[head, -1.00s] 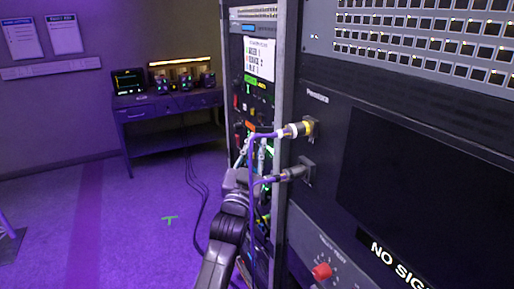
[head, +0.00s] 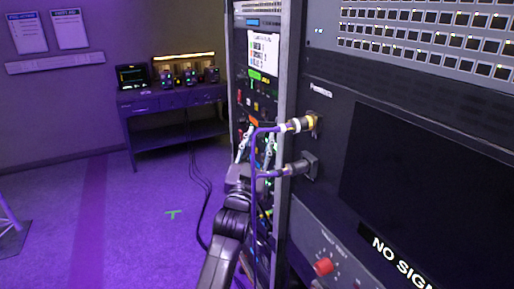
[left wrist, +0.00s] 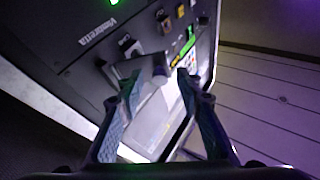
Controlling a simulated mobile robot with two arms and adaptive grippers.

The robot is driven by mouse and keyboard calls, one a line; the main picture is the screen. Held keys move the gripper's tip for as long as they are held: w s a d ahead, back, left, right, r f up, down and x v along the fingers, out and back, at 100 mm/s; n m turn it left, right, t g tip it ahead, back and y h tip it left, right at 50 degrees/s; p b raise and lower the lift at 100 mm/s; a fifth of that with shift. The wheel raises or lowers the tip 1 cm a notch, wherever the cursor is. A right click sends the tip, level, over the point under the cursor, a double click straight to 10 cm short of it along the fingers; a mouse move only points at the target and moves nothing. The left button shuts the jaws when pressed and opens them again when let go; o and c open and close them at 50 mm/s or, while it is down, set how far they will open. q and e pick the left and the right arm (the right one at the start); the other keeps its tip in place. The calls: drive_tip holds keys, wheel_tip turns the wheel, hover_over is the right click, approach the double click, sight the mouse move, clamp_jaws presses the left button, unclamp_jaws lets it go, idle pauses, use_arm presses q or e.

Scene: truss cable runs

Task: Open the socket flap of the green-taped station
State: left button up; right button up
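A rack (head: 262,110) with a narrow side of sockets, cables and labels stands mid-picture in the head view. A green label strip (head: 255,75) sits below its white notice. In the left wrist view a green strip (left wrist: 188,44) runs beside dark sockets on the tilted panel. A grey flap-like part (left wrist: 138,67) lies at the left fingertip; I cannot tell whether they touch. My left gripper (left wrist: 160,85) is open, fingers apart, close to the panel. In the head view my left gripper (head: 243,175) is partly hidden by cables. My right gripper is not in view.
Two plugs with purple cables, upper (head: 298,125) and lower (head: 290,170), stick out from the near rack face beside my left gripper. A red knob (head: 323,267) and dark screen (head: 430,175) are right. A desk (head: 175,105) stands behind; the floor at left is mostly clear.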

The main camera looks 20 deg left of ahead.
use_arm(q)
drive_tip(key=v, duration=1.1)
drive_tip(key=shift+s, duration=0.35)
drive_tip(key=shift+d+f, duration=0.1)
drive_tip(key=shift+f, duration=0.05)
